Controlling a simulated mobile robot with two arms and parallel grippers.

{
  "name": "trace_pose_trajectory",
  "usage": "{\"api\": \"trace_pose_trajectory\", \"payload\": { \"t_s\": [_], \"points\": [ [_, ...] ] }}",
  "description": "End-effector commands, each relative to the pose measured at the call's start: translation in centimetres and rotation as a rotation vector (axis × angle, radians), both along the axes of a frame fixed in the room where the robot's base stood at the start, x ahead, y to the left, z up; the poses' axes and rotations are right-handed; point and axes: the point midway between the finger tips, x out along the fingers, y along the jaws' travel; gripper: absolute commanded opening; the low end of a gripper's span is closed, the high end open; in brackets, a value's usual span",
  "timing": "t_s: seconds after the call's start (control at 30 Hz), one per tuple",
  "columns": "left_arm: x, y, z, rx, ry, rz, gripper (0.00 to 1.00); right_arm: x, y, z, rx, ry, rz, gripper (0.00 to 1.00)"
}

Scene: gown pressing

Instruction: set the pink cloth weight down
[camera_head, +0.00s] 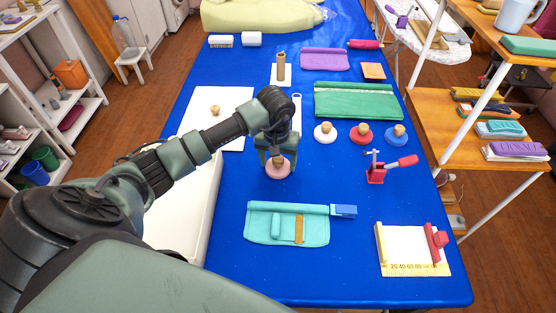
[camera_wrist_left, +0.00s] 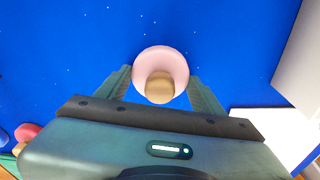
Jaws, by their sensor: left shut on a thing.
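The pink cloth weight (camera_head: 278,170) is a round pink disc with a wooden knob, over the blue table (camera_head: 345,265) left of its middle. My left gripper (camera_head: 277,158) points down at it, with its fingers at the knob. In the left wrist view the pink weight (camera_wrist_left: 161,64) lies between the fingertips of my left gripper (camera_wrist_left: 160,88), and the wooden knob faces the camera. The gripper is shut on the weight. I cannot tell whether the disc touches the table. My right gripper is not in view.
White, red and blue weights (camera_head: 362,134) stand in a row to the right. A white board (camera_head: 236,135) lies behind left. Blue table around the weight is clear.

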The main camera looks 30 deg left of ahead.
Motion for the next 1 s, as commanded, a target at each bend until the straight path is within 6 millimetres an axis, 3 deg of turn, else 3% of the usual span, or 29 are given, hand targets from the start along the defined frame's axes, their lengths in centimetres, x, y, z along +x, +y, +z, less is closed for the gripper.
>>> {"api": "trace_pose_trajectory", "payload": {
  "t_s": [0.2, 0.23, 0.3, 0.73, 1.0],
  "points": [
    [0.1, 0.0, -0.3, -0.001, -0.004, 0.000, 0.00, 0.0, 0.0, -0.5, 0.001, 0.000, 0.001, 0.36],
    [0.0, 0.0, -0.3, -0.001, 0.000, 0.000, 0.73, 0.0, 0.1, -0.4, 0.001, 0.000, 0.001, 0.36],
    [0.0, 0.0, -0.2, -0.001, 0.000, 0.000, 0.89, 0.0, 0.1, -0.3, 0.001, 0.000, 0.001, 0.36],
    [0.0, 0.0, 0.4, 0.000, -0.001, -0.001, 0.89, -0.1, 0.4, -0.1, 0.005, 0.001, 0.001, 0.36],
    [-0.5, -0.1, 5.7, 0.004, -0.006, -0.001, 0.89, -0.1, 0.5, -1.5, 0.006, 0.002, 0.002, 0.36]
  ]
}}
